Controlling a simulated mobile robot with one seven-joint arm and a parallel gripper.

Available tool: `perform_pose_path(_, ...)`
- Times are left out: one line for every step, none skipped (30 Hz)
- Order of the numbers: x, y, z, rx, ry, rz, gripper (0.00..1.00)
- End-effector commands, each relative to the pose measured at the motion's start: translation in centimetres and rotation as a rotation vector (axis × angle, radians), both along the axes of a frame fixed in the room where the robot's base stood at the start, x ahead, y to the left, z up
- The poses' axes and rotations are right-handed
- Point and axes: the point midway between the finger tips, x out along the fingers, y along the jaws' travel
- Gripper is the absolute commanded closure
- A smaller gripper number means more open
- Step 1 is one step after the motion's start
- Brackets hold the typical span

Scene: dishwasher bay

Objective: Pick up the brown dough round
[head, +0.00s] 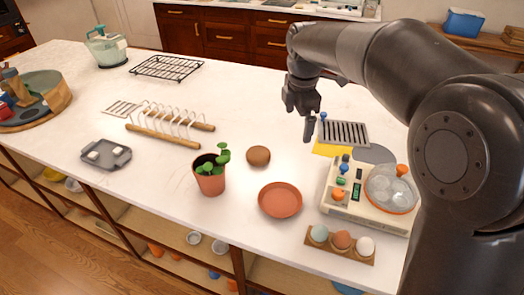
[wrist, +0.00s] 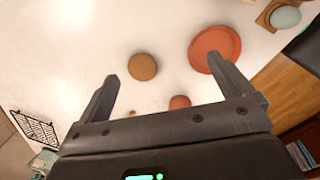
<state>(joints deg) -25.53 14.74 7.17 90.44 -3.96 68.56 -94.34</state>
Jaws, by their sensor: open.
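The brown dough round (head: 258,156) lies on the white counter between the potted plant and the terracotta saucer. It also shows in the wrist view (wrist: 142,67), between the two fingers' lines and nearer the left finger. My gripper (head: 301,118) is open and empty, raised above the counter, up and to the right of the dough round in the head view. In the wrist view my gripper's fingers (wrist: 164,72) are spread wide, with nothing between them touching.
A terracotta saucer (head: 280,200) and a potted plant (head: 210,172) stand close to the dough round. An egg holder (head: 340,246) and a cream appliance (head: 368,200) are to the right. A wooden-handled rack (head: 163,136) is to the left. The counter behind the dough is clear.

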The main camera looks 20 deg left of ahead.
Motion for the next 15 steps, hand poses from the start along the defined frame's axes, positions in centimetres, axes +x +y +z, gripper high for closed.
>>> perform_pose_path(0.6,2.1,-1.2,-0.014,0.019,0.096,0.03)
perform_pose_path(0.9,3.2,-1.8,-0.021,0.028,0.156,0.03)
perform_pose_path(1.2,4.7,-2.5,-0.030,0.039,0.233,0.03)
perform_pose_path(1.4,5.7,-3.1,-0.037,0.047,0.288,0.03)
perform_pose_path(1.5,6.7,-3.6,-0.042,0.054,0.341,0.03)
perform_pose_path(1.7,7.9,-4.3,-0.048,0.062,0.406,0.03)
perform_pose_path(1.8,8.7,-4.8,-0.052,0.068,0.449,0.03)
perform_pose_path(1.8,9.4,-5.3,-0.056,0.075,0.490,0.03)
perform_pose_path(1.9,10.2,-5.8,-0.060,0.082,0.537,0.03)
perform_pose_path(1.9,10.7,-6.1,-0.062,0.086,0.566,0.03)
perform_pose_path(1.9,11.2,-6.4,-0.064,0.088,0.592,0.03)
perform_pose_path(2.0,11.7,-6.7,-0.065,0.092,0.619,0.03)
perform_pose_path(2.0,11.9,-6.9,-0.066,0.094,0.635,0.03)
perform_pose_path(1.9,12.1,-7.1,-0.068,0.095,0.646,0.03)
perform_pose_path(1.9,12.3,-7.4,-0.069,0.098,0.658,0.03)
